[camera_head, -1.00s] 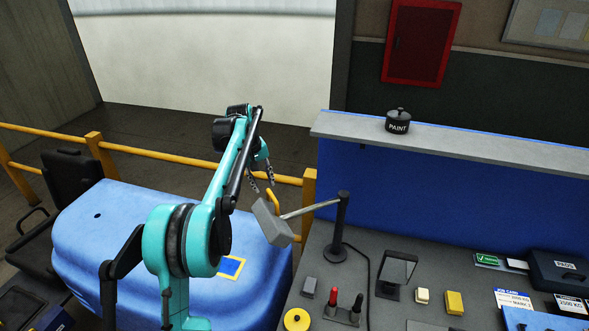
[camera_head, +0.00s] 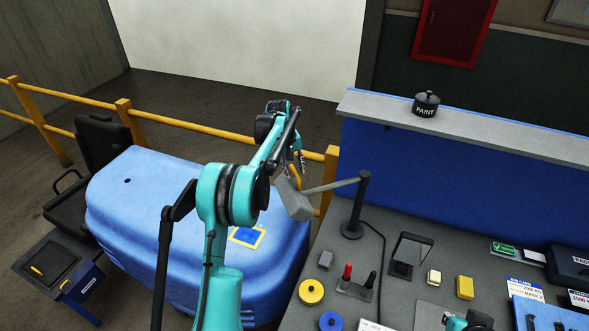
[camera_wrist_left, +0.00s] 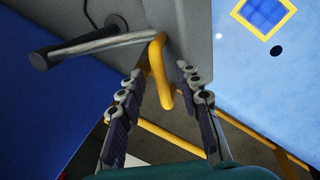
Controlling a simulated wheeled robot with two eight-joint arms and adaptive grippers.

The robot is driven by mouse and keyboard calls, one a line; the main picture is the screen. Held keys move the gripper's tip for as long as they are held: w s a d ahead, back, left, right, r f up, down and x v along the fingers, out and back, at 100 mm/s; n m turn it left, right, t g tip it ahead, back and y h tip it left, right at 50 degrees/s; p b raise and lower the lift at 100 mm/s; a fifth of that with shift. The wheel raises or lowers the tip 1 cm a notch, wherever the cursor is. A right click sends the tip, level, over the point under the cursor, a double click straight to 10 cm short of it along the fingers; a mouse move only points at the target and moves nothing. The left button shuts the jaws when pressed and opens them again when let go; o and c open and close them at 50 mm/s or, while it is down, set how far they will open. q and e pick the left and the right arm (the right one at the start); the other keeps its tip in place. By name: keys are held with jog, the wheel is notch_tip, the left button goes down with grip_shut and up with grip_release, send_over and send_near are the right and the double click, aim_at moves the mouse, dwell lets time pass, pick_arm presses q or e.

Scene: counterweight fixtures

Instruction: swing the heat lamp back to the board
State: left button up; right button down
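The heat lamp's grey head (camera_head: 295,205) sits at the end of a metal arm (camera_head: 330,186) that reaches left from a black post (camera_head: 357,205) on the bench. It hangs near the bench's left edge. A yellow handle (camera_wrist_left: 160,75) on the lamp lies between the fingers of my left gripper (camera_wrist_left: 158,72) in the left wrist view. The fingers are apart, with no clear grip on the handle. In the head view my left gripper (camera_head: 292,165) is at the lamp head's far side. An upright blue board (camera_head: 450,195) stands behind the bench. My right gripper's fingers do not show.
A blue body panel (camera_head: 150,220) with a yellow-edged square (camera_head: 247,237) lies left of the bench (camera_head: 318,285). A yellow rail (camera_head: 190,125) runs behind. A paint pot (camera_head: 426,104) stands on the shelf. A dark tilted screen (camera_head: 411,252) and coloured knobs occupy the bench.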

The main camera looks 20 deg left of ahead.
pick_arm(q)
grip_shut()
